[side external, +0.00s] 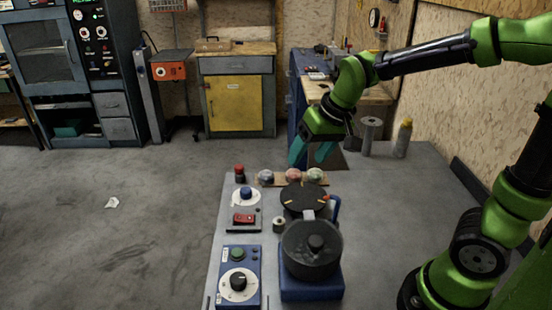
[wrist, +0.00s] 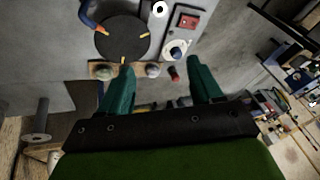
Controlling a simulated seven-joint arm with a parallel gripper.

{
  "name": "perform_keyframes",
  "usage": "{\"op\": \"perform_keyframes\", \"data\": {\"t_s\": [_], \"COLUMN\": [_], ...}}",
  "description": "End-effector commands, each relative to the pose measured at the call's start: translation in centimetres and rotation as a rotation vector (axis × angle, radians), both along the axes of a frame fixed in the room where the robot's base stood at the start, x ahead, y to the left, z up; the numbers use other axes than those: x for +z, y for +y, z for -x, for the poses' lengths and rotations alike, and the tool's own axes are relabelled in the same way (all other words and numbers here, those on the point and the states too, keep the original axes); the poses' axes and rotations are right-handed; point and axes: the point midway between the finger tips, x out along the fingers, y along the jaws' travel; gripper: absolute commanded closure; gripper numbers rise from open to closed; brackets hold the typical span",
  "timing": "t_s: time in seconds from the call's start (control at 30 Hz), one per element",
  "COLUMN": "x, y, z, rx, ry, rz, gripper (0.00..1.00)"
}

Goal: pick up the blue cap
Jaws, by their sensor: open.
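A small round blue cap (side external: 246,193) sits on a white disc near the table's left edge. In the wrist view the blue cap (wrist: 176,52) shows above the gap between my fingers, nearer the right one. My gripper (side external: 311,156) is open, its two teal fingers pointing down above the far end of the table, beyond the cap and to its right in the side view. In the wrist view my gripper (wrist: 160,68) has nothing between its fingertips. The fingers are apart from the cap.
A red knob (side external: 239,172) stands near the cap, with a red switch (side external: 243,218) on its near side. A board with several round balls (side external: 293,175) lies to the right. A dark pot (side external: 312,250), a spool (side external: 371,135) and a bottle (side external: 403,138) also stand on the table.

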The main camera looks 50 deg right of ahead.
Motion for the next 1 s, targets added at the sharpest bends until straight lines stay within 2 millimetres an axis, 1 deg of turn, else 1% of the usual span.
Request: {"op": "perform_keyframes", "data": {"t_s": [0.03,0.1,0.2,0.3,0.4,0.5,0.57,0.67,0.9,1.0], "x": [-1.0,-2.2,-3.7,-4.8,-4.8,-3.9,-4.3,-6.0,-10.9,-12.6], "y": [-0.7,-1.6,-3.0,-4.2,-5.2,-5.7,-5.8,-6.1,-6.5,-6.7], "z": [-2.1,-4.8,-8.2,-11.0,-13.2,-14.3,-14.6,-15.2,-17.1,-17.8], "rx": [0.002,0.005,0.013,0.024,0.034,0.039,0.043,0.046,0.045,0.045], "ry": [0.026,0.045,0.062,0.062,0.043,0.012,0.007,0.01,0.01,0.01], "rz": [0.024,0.062,0.117,0.17,0.214,0.234,0.24,0.242,0.24,0.239], "gripper": [0.35,0.35,0.35,0.35,0.35,0.35,0.35,0.35,0.35,0.35]}}
